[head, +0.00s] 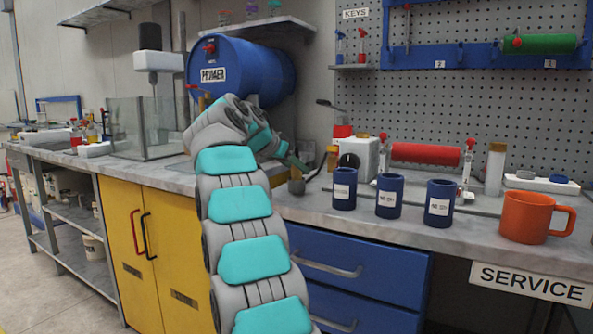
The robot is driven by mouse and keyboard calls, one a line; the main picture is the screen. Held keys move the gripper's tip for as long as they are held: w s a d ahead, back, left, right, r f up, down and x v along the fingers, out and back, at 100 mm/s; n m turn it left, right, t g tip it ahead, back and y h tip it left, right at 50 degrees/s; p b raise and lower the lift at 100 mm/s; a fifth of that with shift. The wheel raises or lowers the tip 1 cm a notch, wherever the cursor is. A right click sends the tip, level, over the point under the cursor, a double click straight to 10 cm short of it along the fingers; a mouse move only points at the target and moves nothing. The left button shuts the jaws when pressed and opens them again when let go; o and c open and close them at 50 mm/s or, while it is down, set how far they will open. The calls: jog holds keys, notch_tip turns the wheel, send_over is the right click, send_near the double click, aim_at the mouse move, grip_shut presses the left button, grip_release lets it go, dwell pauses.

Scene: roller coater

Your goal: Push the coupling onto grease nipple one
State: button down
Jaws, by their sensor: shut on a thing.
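My gripper (297,161) is above the bench, left of the red roller, with its tip pointing right and down. It is small here and partly hidden by my own arm. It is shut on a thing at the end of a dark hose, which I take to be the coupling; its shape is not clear. The red roller (425,153) lies level between two end supports with red tops, left (383,140) and right (468,150). I cannot make out grease nipple one itself. The gripper is apart from both supports.
Three blue labelled pots (388,197) and an orange mug (526,218) stand along the front edge. A small brown cup (296,186) is just below my gripper. A white unit (358,157) stands between gripper and roller. A blue drum (243,70) is behind my arm.

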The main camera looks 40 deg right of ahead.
jog(key=shift+d+r+p, duration=0.1)
jog(key=shift+r+p, duration=0.2)
jog(key=shift+r, duration=0.95)
jog(key=shift+r, duration=0.2)
